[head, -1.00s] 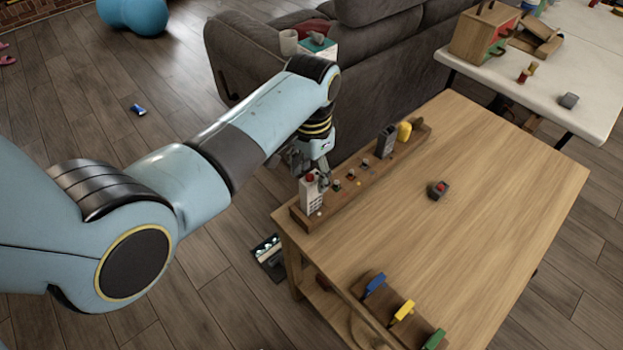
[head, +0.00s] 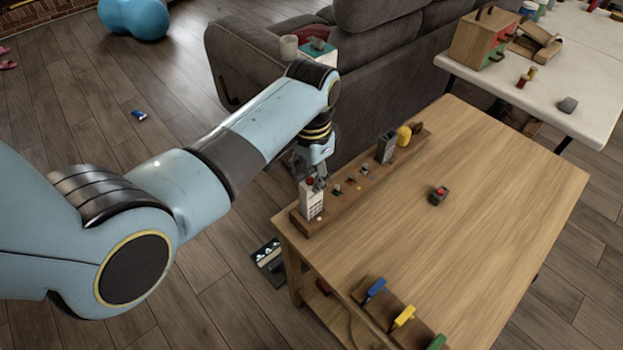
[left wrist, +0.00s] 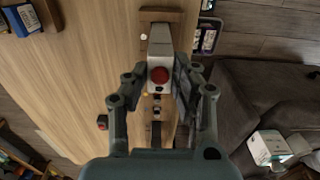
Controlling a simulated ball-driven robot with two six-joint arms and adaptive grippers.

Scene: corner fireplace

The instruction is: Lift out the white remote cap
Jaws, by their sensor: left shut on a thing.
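The white remote cap (head: 311,204) stands upright at the near left end of a wooden rack (head: 352,192) on the wooden table (head: 480,190). It has a red round button on top. My left gripper (head: 314,181) is over it from above. In the left wrist view the white remote cap (left wrist: 160,48) lies between the two fingers of my left gripper (left wrist: 160,80), which are shut on it. I cannot tell whether its base is clear of the rack. My right gripper is not in view.
The rack also holds several small knobs, a dark grey block (head: 387,147) and a yellow piece (head: 404,135). A small red-buttoned box (head: 438,195) lies mid-table. Coloured clips (head: 403,314) sit at the front edge. A grey sofa (head: 375,60) stands behind the rack.

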